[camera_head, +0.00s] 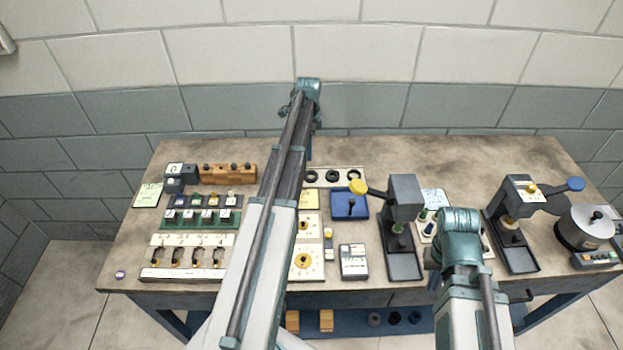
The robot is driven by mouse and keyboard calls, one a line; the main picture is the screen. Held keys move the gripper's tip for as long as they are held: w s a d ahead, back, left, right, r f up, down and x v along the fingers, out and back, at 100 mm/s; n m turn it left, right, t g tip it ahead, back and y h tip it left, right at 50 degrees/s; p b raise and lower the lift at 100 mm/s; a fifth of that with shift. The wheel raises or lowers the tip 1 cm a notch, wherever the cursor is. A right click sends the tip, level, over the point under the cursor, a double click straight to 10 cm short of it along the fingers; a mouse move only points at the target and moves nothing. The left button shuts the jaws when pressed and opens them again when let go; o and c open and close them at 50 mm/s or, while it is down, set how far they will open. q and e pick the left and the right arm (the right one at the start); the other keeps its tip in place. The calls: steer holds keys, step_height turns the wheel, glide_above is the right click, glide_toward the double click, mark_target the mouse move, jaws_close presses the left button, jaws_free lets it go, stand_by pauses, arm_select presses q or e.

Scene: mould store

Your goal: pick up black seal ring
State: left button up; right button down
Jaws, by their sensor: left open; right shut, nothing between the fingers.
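A pale strip (343,183) lies on the table at centre back, just right of my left arm. Several black rings sit on it, among them a left ring (311,175), a middle ring (333,177) and a thinner right ring (354,174). I cannot tell which is the seal ring. My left arm reaches up past the strip's left side, and its gripper is not discernible. My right arm is at the lower right, well away from the strip, and its gripper is hidden.
A second press (515,230) and a metal pot (586,228) stand further right. More dark rings (394,318) lie on the lower shelf.

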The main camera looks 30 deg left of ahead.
arm_select(q)
steer(key=b, duration=0.6)
glide_above(311, 178)
steer(key=f, duration=0.7)
steer(key=shift+s+a+f, duration=0.15)
steer(key=shift+s+a, duration=0.1)
steer(key=f+b, duration=0.1)
steer(key=b, duration=0.1)
steer(key=f+b, duration=0.1)
steer(key=f, duration=0.1)
steer(key=f+b, duration=0.2)
steer(key=shift+w+d+f+b, duration=0.15)
steer(key=shift+w+d+b, duration=0.05)
steer(key=shift+w+b, duration=0.1)
steer(key=shift+c, duration=0.2)
steer(key=c, duration=0.9)
